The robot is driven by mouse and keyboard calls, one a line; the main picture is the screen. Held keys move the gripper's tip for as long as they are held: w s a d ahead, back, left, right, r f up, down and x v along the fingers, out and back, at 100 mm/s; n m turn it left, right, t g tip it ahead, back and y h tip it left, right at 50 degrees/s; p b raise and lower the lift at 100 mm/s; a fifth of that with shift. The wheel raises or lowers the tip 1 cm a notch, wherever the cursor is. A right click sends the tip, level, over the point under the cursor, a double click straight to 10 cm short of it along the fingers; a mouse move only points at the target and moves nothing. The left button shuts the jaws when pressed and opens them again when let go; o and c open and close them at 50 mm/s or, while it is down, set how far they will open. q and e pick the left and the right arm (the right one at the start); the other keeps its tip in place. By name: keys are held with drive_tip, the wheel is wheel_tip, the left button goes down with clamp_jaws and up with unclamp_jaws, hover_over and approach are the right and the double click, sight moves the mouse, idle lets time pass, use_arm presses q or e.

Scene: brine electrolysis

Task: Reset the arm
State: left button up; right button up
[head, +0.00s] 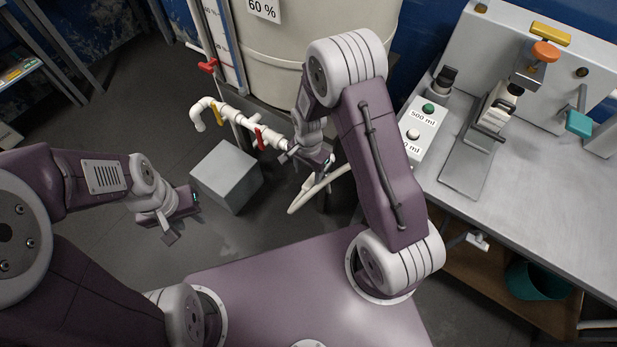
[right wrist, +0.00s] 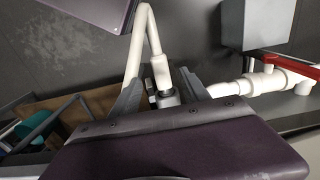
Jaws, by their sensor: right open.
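My left gripper (head: 182,212) hangs over the floor at the left in the head view, with nothing seen in it; its jaw gap is not clear. My right gripper (head: 318,172) is by the white pipes in the middle. In the right wrist view, the right gripper (right wrist: 158,85) is open, with a finger on either side of the end of a white hose (right wrist: 160,68). Whether the fingers touch it, I cannot tell. The white hose (head: 310,192) also shows beside the right gripper in the head view. My right arm hides part of this area.
A grey box (head: 226,176) stands on the floor between the grippers. White piping with a red valve handle (head: 262,138) runs before a large cream tank (head: 280,60). A grey workbench (head: 540,190) with a button box (head: 421,124) and a teal bin (head: 535,279) are at the right.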

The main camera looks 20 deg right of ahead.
drive_tip(key=shift+r, duration=1.25)
wheel_tip(320, 180, up, 20)
drive_tip(key=s+d+n+t+p, duration=0.1)
drive_tip(key=s+d+t+p, duration=0.15)
drive_tip(key=p, duration=0.65)
drive_tip(key=s+d+n+g, duration=0.1)
drive_tip(key=s+n, duration=0.7)
drive_tip(key=n, duration=0.1)
drive_tip(key=shift+s+r+p, duration=0.4)
drive_tip(key=shift+r+p, duration=0.05)
